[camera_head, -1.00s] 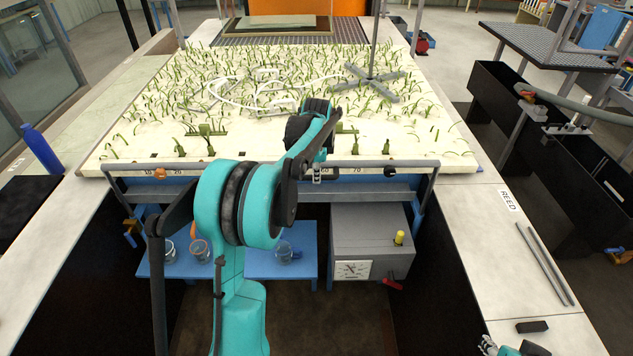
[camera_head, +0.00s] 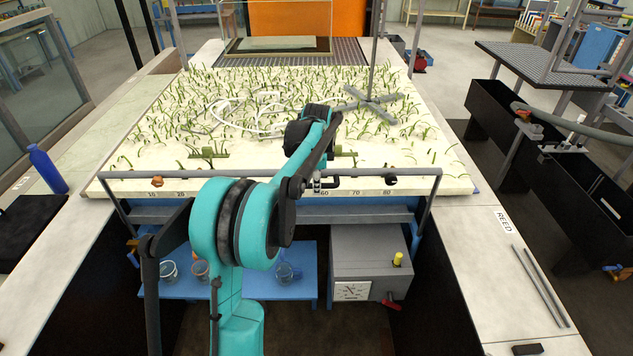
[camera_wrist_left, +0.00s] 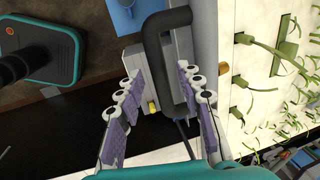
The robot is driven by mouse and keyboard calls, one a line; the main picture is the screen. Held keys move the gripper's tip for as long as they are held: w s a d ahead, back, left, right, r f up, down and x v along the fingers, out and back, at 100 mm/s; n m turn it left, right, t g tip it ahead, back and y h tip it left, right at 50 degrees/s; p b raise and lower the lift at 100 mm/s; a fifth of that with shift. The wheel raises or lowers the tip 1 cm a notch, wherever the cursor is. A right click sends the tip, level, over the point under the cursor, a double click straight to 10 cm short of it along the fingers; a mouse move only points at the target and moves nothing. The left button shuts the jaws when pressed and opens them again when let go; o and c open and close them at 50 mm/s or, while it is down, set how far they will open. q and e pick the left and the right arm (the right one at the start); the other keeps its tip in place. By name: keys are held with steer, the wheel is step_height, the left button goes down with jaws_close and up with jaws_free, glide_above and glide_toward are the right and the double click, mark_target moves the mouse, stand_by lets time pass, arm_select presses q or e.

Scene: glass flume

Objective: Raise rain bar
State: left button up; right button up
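The rain bar (camera_head: 240,174) is a long grey rail across the near edge of the plant bed, on a side arm at each end. My left gripper (camera_head: 318,184) is at this handle, partly hidden behind my own arm. The grey bar (camera_wrist_left: 204,45) runs just beside. My right gripper is out of view.
The plant bed (camera_head: 445,180) with many green shoots lies behind the bar. A grey box with a dial (camera_head: 370,255) and a blue bench (camera_head: 260,285) with glass beakers stand below. Thin rods (camera_head: 540,283) lie on the right ledge; a blue bottle (camera_head: 45,168) stands left.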

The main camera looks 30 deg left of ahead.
arm_select(q)
step_height(320, 180, up, 12)
steer(key=s+d, duration=0.1)
steer(key=s, duration=0.1)
stand_by(0.4)
steer(key=shift+d+f, duration=0.15)
stand_by(0.3)
steer(key=s+d+f+n+t+b, duration=0.3)
steer(key=s+d+f+n+b, duration=0.35)
steer(key=s+d, duration=0.55)
steer(key=s+d+f+n+t+b, duration=0.1)
steer(key=s+d+f+n+b, duration=0.1)
steer(key=s+f, duration=0.5)
steer(key=s+d+f+n+t+h+b, duration=0.1)
steer(key=s+d+f+n+b, duration=0.2)
steer(key=f, duration=0.8)
steer(key=s+d+b, duration=0.2)
steer(key=s+d, duration=0.1)
steer(key=s, duration=0.1)
steer(key=shift+f, duration=0.4)
